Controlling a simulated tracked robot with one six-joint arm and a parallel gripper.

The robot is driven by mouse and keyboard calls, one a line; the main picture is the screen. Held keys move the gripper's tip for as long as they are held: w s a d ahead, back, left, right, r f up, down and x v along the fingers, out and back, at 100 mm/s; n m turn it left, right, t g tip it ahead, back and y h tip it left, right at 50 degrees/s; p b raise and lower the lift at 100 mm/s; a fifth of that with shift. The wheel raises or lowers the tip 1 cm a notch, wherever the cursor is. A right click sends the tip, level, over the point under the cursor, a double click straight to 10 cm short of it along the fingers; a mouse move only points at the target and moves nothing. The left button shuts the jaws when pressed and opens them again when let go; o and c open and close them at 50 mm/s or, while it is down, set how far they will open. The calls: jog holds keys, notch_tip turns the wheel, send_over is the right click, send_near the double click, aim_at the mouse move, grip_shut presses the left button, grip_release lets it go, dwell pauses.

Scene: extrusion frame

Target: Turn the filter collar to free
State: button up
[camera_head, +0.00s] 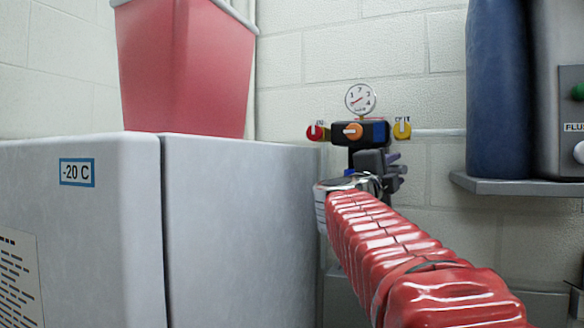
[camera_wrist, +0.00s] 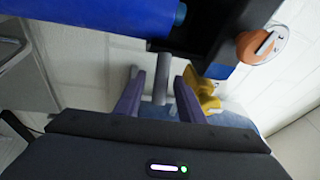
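The filter assembly is a dark body (camera_head: 344,133) on the wall, with an orange knob (camera_head: 352,131) in front and a blue part (camera_head: 380,131) beside it. In the wrist view a large blue cylinder (camera_wrist: 90,15) lies across the upper left, against the dark body (camera_wrist: 215,25). I cannot clearly make out the collar. My gripper (camera_head: 393,165) is just below the assembly in the head view. In the wrist view its two purple fingers (camera_wrist: 160,75) are apart, with a grey pipe (camera_wrist: 162,80) showing between them and gaps at its sides. Contact is not visible.
A gauge (camera_head: 360,98) tops the assembly, with a red knob (camera_head: 316,132) left and a yellow knob (camera_head: 402,129) right. A grey freezer (camera_head: 240,220) carries a red bin (camera_head: 185,70). A blue tank (camera_head: 495,90) stands on a shelf (camera_head: 520,187) at right.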

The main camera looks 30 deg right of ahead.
aim_at(400, 167)
jog(key=shift+x, duration=2.25)
jog(key=shift+c, duration=0.2)
grip_shut()
jog(key=shift+f, duration=0.1)
